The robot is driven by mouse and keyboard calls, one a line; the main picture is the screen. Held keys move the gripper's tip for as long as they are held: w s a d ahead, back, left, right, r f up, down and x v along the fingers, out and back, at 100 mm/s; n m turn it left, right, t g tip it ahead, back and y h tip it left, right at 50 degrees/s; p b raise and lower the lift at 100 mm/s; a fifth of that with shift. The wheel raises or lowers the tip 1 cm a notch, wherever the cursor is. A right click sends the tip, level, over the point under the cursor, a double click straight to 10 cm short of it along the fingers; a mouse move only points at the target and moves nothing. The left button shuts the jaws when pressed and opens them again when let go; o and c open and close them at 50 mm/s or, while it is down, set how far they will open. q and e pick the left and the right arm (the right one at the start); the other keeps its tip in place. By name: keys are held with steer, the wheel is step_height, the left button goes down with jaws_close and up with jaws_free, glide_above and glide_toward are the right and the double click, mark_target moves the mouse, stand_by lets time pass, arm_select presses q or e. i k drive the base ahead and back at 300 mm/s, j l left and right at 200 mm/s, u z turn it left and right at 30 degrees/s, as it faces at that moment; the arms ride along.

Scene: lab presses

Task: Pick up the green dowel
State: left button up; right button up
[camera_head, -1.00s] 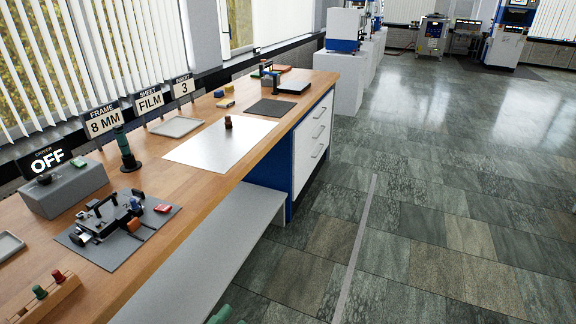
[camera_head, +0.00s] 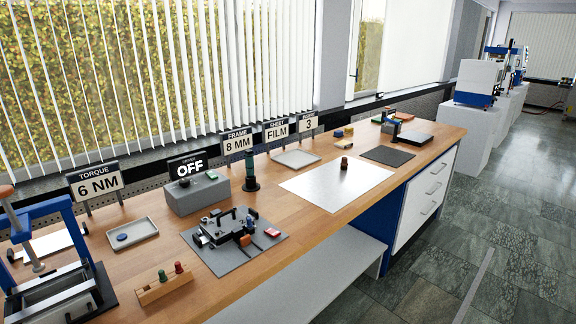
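The green dowel (camera_head: 163,275) stands upright in a small wooden block (camera_head: 152,292) near the front edge of the bench. A red dowel (camera_head: 178,267) stands in the same block, just to its right. Only the upper parts of both dowels show above the block. Neither of my grippers is in view.
The wooden bench (camera_head: 232,282) runs from front left to back right. A grey mat (camera_head: 231,262) with a black fixture lies right of the block. A grey tray (camera_head: 133,235) with a blue disc lies behind it. A blue-framed press (camera_head: 50,208) stands at the left.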

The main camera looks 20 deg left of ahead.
mark_target(163, 278)
steer(key=u, duration=1.7)
